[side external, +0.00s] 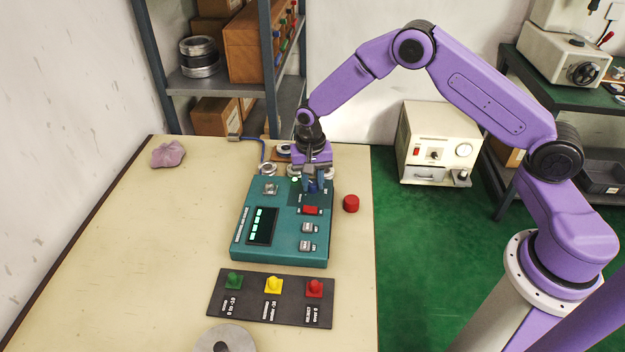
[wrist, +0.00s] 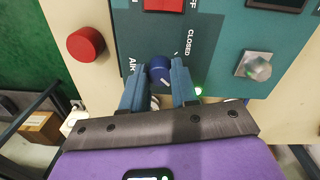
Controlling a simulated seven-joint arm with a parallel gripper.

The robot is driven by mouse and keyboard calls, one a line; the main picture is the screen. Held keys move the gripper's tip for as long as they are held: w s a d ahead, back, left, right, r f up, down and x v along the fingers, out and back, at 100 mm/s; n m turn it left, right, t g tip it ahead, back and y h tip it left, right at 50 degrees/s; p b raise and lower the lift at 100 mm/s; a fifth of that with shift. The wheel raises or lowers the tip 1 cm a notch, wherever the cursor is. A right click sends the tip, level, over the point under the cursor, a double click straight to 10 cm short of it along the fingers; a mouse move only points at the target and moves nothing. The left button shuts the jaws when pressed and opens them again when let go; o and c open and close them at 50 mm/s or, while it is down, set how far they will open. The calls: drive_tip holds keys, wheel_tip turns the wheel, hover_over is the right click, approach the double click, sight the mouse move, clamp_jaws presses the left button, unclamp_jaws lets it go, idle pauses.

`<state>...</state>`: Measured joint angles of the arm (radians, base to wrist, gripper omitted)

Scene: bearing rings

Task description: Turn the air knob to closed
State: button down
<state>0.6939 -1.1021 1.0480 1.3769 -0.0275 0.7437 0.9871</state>
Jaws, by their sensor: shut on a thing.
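The teal control panel (side external: 283,248) lies on the bench, with my gripper (side external: 314,186) over its far right corner. In the wrist view the air knob (wrist: 160,68) is round and dark blue. It sits between the two blue-grey fingertips of my gripper (wrist: 159,80), which are shut on its sides. A "CLOSED" label (wrist: 187,40) is printed beside it, and a partly hidden "AIR" label (wrist: 132,66) is on its other side. A small pale mark shows on the knob, but its exact pointing is hard to tell. In the side view the fingers largely hide the knob.
A red rocker switch (side external: 310,210) and a silver knob (side external: 270,188) are close by on the panel. A loose red cylinder (side external: 351,203) stands right of it. A dark plate (side external: 253,310) with green, yellow and red pieces lies in front. The bench's left side is mostly clear.

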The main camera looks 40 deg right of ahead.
sight(313, 185)
drive_tip(key=n, duration=0.8)
drive_tip(key=shift+n, duration=0.4)
drive_tip(key=n, duration=0.4)
drive_tip(key=shift+d, duration=0.1)
drive_tip(key=n, duration=0.4)
drive_tip(key=shift+n+t, duration=0.3)
drive_tip(key=c, duration=0.9)
unclamp_jaws()
drive_tip(key=shift+o, duration=0.2)
wheel_tip(313, 185, up, 18)
drive_tip(key=shift+s+a+f, duration=0.2)
drive_tip(key=shift+s+f, duration=0.05)
drive_tip(key=shift+s, duration=0.05)
